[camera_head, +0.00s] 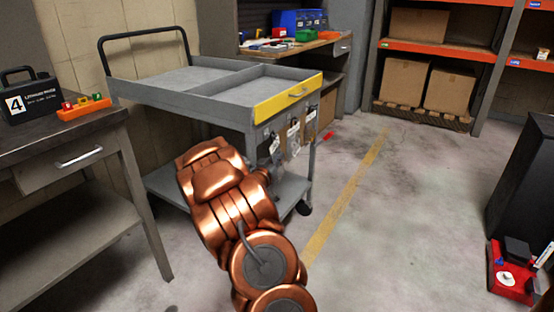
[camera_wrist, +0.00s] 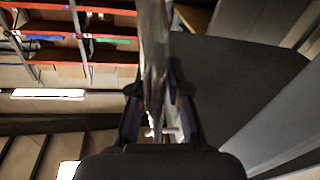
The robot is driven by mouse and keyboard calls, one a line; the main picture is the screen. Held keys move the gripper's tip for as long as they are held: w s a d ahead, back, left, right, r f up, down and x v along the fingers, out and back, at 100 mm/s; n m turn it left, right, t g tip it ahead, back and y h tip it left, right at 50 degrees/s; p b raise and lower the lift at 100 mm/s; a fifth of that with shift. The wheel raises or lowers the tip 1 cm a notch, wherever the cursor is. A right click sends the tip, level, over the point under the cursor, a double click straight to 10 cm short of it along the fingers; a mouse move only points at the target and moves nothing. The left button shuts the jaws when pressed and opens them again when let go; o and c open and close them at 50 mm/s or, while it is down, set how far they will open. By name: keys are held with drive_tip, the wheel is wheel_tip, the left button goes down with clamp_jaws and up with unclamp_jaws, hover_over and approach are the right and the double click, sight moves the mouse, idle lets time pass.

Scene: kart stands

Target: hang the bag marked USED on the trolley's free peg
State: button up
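In the head view my copper arm hides the gripper and this bag.
A steel table (camera_head: 60,135) at left bears a black case (camera_head: 30,98) and an orange tray (camera_head: 84,110). A workbench (camera_head: 290,45) is behind the trolley. A red box (camera_head: 510,280) and a dark cabinet (camera_head: 525,180) stand at right. The floor between is clear.

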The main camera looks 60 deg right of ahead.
drive_tip(key=o, duration=0.5)
drive_tip(key=shift+a, duration=0.1)
drive_tip(key=shift+s+a+f, duration=0.1)
drive_tip(key=shift+s+a, duration=0.15)
drive_tip(key=shift+a, duration=1.05)
drive_tip(key=shift+s+a+r, duration=0.1)
drive_tip(key=shift+s+a, duration=0.15)
drive_tip(key=shift+a, duration=1)
drive_tip(key=shift+s+a+f, duration=0.1)
drive_tip(key=shift+s+a, duration=0.15)
drive_tip(key=shift+a, duration=1.05)
